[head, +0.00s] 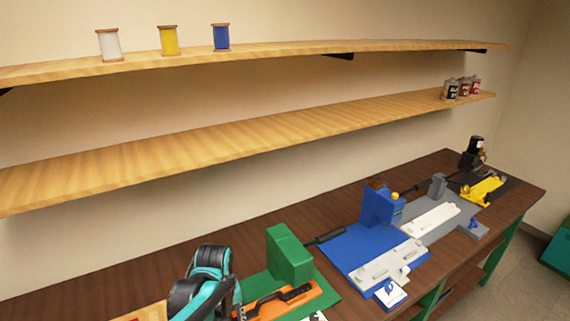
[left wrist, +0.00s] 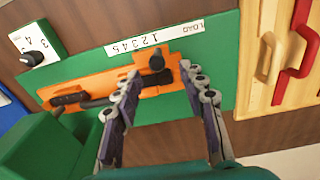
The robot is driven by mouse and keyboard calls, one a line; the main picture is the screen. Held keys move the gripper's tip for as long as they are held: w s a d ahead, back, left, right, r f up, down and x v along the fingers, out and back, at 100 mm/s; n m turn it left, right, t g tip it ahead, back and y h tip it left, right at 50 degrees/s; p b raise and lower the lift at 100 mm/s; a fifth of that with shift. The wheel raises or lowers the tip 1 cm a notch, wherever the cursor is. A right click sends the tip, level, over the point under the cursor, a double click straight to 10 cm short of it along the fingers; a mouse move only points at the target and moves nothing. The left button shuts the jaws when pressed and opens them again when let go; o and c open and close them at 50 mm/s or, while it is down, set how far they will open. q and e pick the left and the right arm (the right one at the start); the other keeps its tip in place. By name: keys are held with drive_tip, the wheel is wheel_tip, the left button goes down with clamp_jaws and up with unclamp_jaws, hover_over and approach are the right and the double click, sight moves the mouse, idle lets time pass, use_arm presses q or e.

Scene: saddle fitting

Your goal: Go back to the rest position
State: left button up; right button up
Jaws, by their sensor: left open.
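My left gripper (left wrist: 160,72) is open, its two fingers spread apart above an orange fixture (left wrist: 122,94) on a green base plate (left wrist: 222,68). A dark knob-like part (left wrist: 156,60) of the fixture shows between the fingertips; I cannot tell whether the fingers touch anything. Nothing is visibly held. In the head view, my teal and black left arm (head: 206,284) is at the bottom, just left of the green block (head: 289,252) and the orange fixture (head: 306,301). The left fingers are hidden there. My right gripper is not in view.
A wooden tray (left wrist: 250,70) with red and tan handles lies beside the green plate. A blue station (head: 338,250), a grey station (head: 440,228) and a yellow fixture (head: 486,189) stand farther right on the bench. Shelves above hold thread spools (head: 168,40) and small bottles (head: 451,90).

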use_arm(q)
drive_tip(key=s+a+r+m+t+b, duration=0.1)
drive_tip(key=s+r+m+t+b, duration=0.2)
drive_tip(key=s, duration=0.7)
drive_tip(key=m+t, duration=0.2)
drive_tip(key=t, duration=0.1)
drive_tip(key=shift+s+a+r+m+t, duration=0.2)
drive_tip(key=shift+s+a+m+t, duration=0.1)
drive_tip(key=shift+a+m, duration=0.1)
